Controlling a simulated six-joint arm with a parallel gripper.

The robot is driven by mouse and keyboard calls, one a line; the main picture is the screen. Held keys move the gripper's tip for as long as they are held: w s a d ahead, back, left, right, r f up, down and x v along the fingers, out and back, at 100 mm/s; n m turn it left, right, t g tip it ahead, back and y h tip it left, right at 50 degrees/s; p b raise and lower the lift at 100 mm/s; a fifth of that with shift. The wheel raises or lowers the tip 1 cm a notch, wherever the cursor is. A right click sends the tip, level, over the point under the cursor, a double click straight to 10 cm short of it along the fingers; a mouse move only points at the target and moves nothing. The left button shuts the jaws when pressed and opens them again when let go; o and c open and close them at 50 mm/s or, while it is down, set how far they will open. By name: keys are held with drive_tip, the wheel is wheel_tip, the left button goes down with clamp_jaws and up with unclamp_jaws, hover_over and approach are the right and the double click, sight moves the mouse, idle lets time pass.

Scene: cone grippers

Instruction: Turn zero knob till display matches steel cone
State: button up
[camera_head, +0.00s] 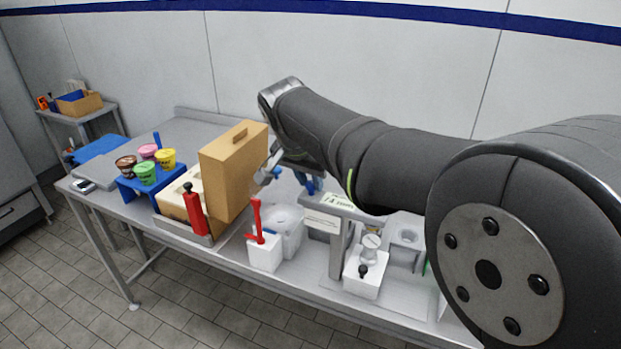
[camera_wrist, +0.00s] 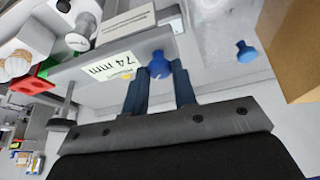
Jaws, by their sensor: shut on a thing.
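In the wrist view, a small blue knob (camera_wrist: 158,66) sits at the edge of a grey bar. My gripper (camera_wrist: 159,74) has its two blue fingers on either side of this knob and is shut on it. Beside it, a white display plate (camera_wrist: 113,64) reads "74 mm", upside down in this view. The display also shows at a slant in the head view (camera_head: 339,203), where its digits are hard to read. There my gripper (camera_head: 309,184) is partly hidden behind the arm and the stand. I cannot clearly make out a steel cone in either view.
A tall tan box (camera_head: 232,172) stands left of my gripper. A red-handled white block (camera_head: 264,252) and a white block with a round dial (camera_head: 363,276) stand in front. A blue rack (camera_head: 139,190) holds several coloured cups. A second blue piece (camera_wrist: 246,52) lies near the gripper.

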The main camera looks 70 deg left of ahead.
drive_tip(key=shift+s+m+t, duration=0.1)
drive_tip(key=shift+m+t, duration=0.2)
drive_tip(key=shift+m, duration=0.6)
drive_tip(key=shift+h, duration=0.3)
drive_tip(key=o, duration=1)
drive_tip(key=v, duration=1.7)
drive_tip(key=shift+r, duration=0.2)
drive_tip(key=x, duration=1.7)
drive_tip(key=shift+f, duration=0.25)
